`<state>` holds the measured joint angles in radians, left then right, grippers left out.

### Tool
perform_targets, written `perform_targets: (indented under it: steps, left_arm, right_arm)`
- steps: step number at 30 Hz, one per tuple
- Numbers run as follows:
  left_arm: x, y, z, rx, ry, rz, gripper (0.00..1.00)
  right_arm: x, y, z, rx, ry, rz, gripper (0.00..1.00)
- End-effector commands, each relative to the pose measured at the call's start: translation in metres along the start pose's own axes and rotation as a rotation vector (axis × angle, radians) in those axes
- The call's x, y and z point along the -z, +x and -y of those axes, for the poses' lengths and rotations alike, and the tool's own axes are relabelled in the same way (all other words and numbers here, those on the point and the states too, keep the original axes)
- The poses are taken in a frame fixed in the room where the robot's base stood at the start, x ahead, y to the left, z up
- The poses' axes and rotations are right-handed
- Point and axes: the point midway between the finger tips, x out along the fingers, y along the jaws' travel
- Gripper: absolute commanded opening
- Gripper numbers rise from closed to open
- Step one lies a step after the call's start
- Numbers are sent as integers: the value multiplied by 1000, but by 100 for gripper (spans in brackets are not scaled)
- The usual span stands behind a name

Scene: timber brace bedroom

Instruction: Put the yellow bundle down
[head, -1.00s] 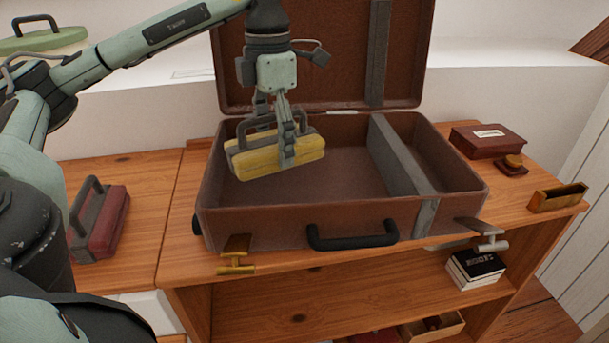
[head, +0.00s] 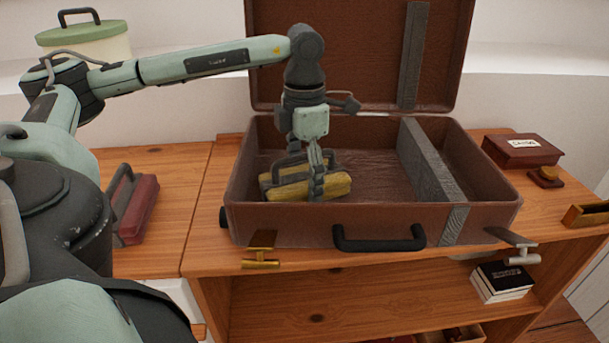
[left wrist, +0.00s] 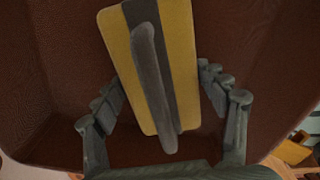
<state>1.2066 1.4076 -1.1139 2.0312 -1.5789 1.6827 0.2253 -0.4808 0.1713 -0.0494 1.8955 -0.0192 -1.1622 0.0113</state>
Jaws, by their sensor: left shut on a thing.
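The yellow bundle (head: 328,186) has a grey band and a dark grey handle. It is inside the open brown suitcase (head: 290,222), in the larger compartment left of the grey divider (head: 432,165). My left gripper (head: 312,185) points down into the suitcase and is shut on the bundle. In the left wrist view the bundle (left wrist: 183,60) lies between the fingers (left wrist: 165,120), with its handle toward the camera. I cannot tell whether its underside touches the suitcase floor. My right gripper is not in view.
A red bundle with a grey handle (head: 143,208) lies on the wooden top left of the suitcase. A dark red box (head: 520,151) and a small stamp-like object (head: 546,177) stand at the right. The raised lid (head: 365,50) is behind. The suitcase floor right of the bundle is clear.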

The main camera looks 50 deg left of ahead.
Motion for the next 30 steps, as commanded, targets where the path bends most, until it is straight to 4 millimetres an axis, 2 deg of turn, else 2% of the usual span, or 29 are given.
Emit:
perform_targets:
  steps: [1, 6, 18, 20, 30]
  left_arm:
    - [0, 1, 0, 0, 0, 0, 74]
    - [0, 0, 0, 0, 0, 0, 93]
    - [0, -4, 0, 0, 0, 0, 93]
    - [-1, -8, 0, -1, 0, 2, 93]
    - [-1, -79, 0, 0, 2, 5, 93]
  right_arm:
    - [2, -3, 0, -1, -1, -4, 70]
    - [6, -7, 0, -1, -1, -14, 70]
    - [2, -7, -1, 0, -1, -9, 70]
    - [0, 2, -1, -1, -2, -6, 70]
    - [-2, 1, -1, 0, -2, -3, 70]
